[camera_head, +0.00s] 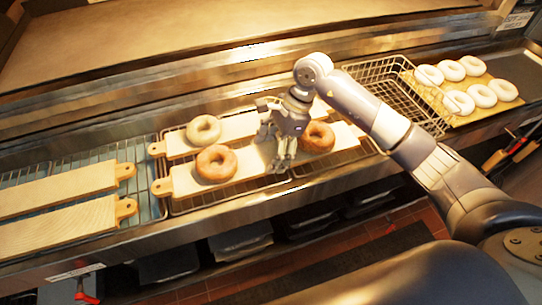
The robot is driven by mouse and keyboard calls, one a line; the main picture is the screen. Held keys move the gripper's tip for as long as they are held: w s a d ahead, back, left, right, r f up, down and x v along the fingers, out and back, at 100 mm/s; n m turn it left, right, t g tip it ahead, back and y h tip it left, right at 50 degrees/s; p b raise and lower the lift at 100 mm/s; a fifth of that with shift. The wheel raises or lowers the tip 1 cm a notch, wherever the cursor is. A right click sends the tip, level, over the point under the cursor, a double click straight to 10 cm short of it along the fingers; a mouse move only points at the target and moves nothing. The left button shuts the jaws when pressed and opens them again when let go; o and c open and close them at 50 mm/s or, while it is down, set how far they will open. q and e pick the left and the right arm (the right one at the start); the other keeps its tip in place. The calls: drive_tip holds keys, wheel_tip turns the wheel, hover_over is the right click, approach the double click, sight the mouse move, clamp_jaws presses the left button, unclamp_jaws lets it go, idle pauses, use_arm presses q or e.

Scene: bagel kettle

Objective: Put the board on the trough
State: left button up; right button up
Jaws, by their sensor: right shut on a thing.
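My right gripper (278,148) reaches in from the right and is shut on the front middle wooden board (255,160), with its fingers about the board's long edges. This board carries a brown bagel (216,164) left of the gripper and another brown bagel (318,137) right of it. A second board (178,145) lies just behind, with a paler bagel (204,129) on it. Both boards lie over wire racks in the long metal trough (185,229); whether the held board touches the rack is unclear. The gripper hides part of both boards. My left gripper is not in view.
Two bare boards (60,190) lie on the rack at the left. An empty wire basket (385,80) stands behind my right arm. A bare counter (150,40) runs along the back.

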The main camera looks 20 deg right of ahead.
sight(274, 154)
wheel_tip(274, 154, down, 3)
drive_tip(key=shift+p, duration=0.5)
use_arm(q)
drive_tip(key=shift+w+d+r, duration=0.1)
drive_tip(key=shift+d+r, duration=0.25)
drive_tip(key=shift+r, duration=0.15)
use_arm(e)
drive_tip(key=shift+f, duration=0.15)
drive_tip(key=shift+f, duration=0.1)
drive_tip(key=o, duration=1.4)
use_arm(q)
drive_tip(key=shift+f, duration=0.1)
use_arm(e)
drive_tip(key=b+v, duration=0.3)
drive_tip(key=v, duration=0.7)
drive_tip(key=shift+d+r, duration=0.1)
drive_tip(key=shift+r, duration=0.2)
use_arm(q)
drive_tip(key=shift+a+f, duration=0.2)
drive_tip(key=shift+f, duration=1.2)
use_arm(e)
drive_tip(key=shift+v, duration=0.8)
